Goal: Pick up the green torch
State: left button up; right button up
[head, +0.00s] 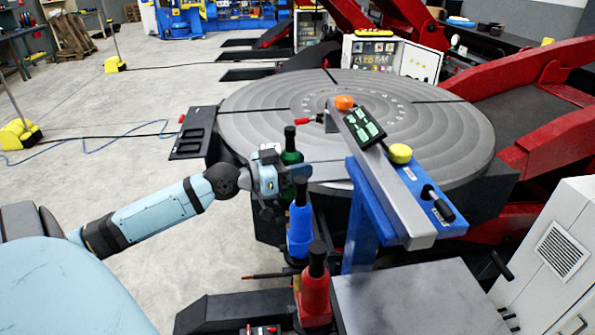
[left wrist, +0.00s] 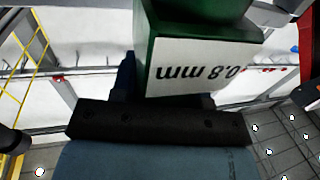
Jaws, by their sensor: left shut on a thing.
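The green torch (head: 291,157) has a black top and stands upright in the head view, its lower part hidden behind my left gripper (head: 283,176). My left gripper is shut on the green torch. In the left wrist view the green torch (left wrist: 200,22) fills the top middle, with a white label reading "0.8 mm" upside down. A blue torch (head: 300,228) and a red torch (head: 315,292), both black-topped, stand nearer in a row with it. I cannot tell whether the green torch still touches its holder. My right gripper is not in view.
A large round grey turntable (head: 260,115) lies behind the torches. A blue post with a grey beam (head: 380,175) stands to their right. A grey metal plate (head: 420,300) is at the front right, beside a white cabinet (head: 560,250). Open floor lies at the left.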

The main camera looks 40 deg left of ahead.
pick_arm(q)
notch_tip(320, 180, up, 18)
dwell(0.6)
jog(key=shift+r, duration=0.1)
